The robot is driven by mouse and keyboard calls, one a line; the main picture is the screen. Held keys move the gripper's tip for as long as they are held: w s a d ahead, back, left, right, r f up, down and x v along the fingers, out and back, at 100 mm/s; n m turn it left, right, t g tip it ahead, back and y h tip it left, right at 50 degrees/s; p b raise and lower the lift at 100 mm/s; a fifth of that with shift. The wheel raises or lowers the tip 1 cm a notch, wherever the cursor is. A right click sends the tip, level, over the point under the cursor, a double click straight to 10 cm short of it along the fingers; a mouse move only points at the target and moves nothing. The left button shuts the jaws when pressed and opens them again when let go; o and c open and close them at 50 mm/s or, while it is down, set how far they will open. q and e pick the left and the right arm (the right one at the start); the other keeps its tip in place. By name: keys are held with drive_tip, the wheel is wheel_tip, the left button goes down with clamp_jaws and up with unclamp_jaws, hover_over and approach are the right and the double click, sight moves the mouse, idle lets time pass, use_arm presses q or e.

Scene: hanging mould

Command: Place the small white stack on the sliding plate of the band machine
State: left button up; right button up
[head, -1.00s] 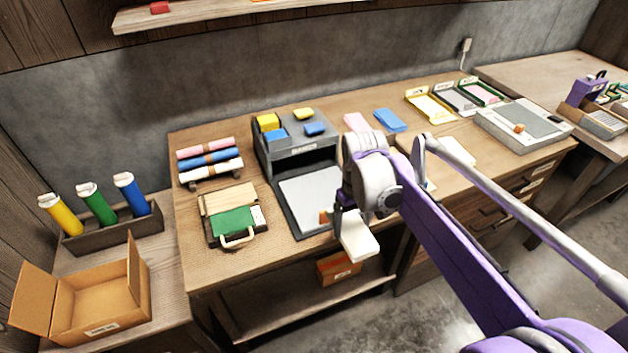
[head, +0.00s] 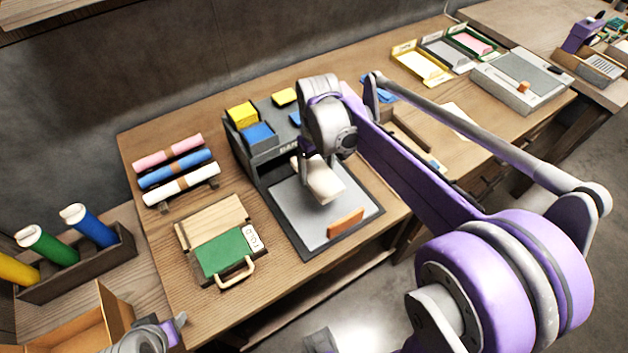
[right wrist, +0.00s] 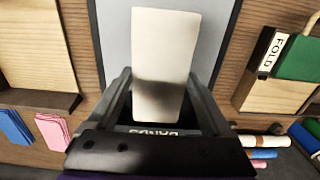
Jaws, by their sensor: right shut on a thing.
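The small white stack (head: 325,183) is held in my right gripper (head: 311,163), above the grey sliding plate (head: 296,225) of the band machine (head: 262,150). In the right wrist view the white stack (right wrist: 165,60) stands out between the two dark fingers, with the pale plate (right wrist: 112,45) behind it. Whether the stack touches the plate is unclear. An orange-brown block (head: 346,222) is at the plate's front edge. Part of my left arm shows at the bottom left in the head view (head: 150,338); its jaws cannot be made out.
Yellow and blue bundles (head: 257,134) sit on top of the machine. A green folding board marked FOLD (head: 222,253) and a rack of rolls (head: 178,168) stand left of it. Trays (head: 420,65) and a grey flat device (head: 520,80) lie at the right. Bare tabletop lies before the machine.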

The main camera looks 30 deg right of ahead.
sight(317, 181)
use_arm(q)
drive_tip(key=shift+s+f, duration=0.1)
use_arm(e)
wheel_tip(317, 181, down, 2)
drive_tip(key=shift+f, duration=0.1)
use_arm(q)
drive_tip(key=shift+f, duration=0.2)
use_arm(e)
drive_tip(key=shift+f, duration=1.95)
use_arm(q)
drive_tip(key=shift+f+b, duration=0.1)
drive_tip(key=shift+b, duration=0.2)
use_arm(e)
drive_tip(key=shift+f, duration=0.15)
drive_tip(key=o, duration=1.3)
use_arm(q)
drive_tip(key=shift+r, duration=0.2)
use_arm(e)
drive_tip(key=shift+o, duration=0.2)
drive_tip(key=shift+r, duration=0.5)
use_arm(q)
drive_tip(key=shift+w+r+p, duration=0.2)
drive_tip(key=shift+r+p, duration=0.35)
drive_tip(key=shift+p, duration=0.1)
use_arm(e)
wheel_tip(317, 181, up, 11)
drive_tip(key=shift+r, duration=0.2)
